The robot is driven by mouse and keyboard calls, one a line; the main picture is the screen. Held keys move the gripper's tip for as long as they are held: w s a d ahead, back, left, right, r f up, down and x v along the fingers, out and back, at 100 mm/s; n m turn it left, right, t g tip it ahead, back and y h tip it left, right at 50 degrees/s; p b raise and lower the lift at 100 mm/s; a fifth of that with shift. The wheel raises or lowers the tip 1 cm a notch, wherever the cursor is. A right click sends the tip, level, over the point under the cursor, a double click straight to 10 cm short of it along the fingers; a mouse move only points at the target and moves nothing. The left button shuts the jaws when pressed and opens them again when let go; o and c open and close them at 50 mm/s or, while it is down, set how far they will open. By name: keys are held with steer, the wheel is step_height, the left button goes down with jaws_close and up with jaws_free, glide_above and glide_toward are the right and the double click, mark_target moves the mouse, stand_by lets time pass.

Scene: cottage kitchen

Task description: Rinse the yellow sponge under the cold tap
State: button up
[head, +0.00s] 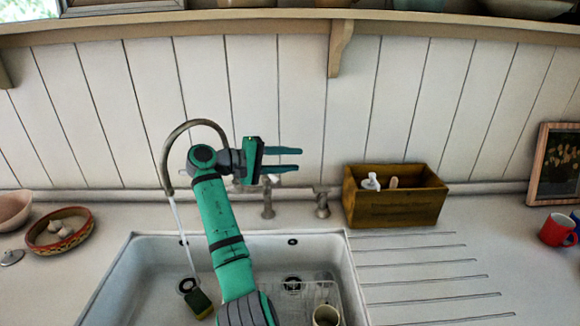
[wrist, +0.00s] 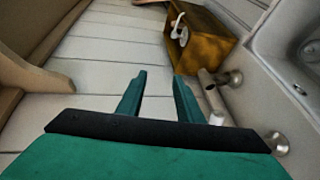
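The yellow sponge (head: 198,308), with a dark green face, lies in the left part of the white sink (head: 140,290), just below a dark drain. A stream of water (head: 181,235) runs from the curved spout (head: 176,138) and comes down close to the sponge. I cannot tell whether it wets it. Two tap handles, a left one (head: 267,203) and a right one (head: 321,204), stand behind the sink; no cold mark is readable. My gripper (head: 298,160) is open and empty, raised above the tap handles and pointing right. Its two spread fingers also show in the wrist view (wrist: 160,95).
A wooden box (head: 398,208) with a white bottle stands right of the taps and shows in the wrist view (wrist: 205,45). A wire rack with a mug (head: 326,316) sits in the sink's right. A patterned bowl (head: 48,240) is at left, a red mug (head: 557,230) at far right.

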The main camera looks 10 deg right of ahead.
steer(key=s+a+r, duration=0.1)
steer(key=s+r, duration=0.1)
steer(key=s, duration=0.6)
steer(key=shift+r, duration=0.3)
steer(key=shift+a, duration=0.1)
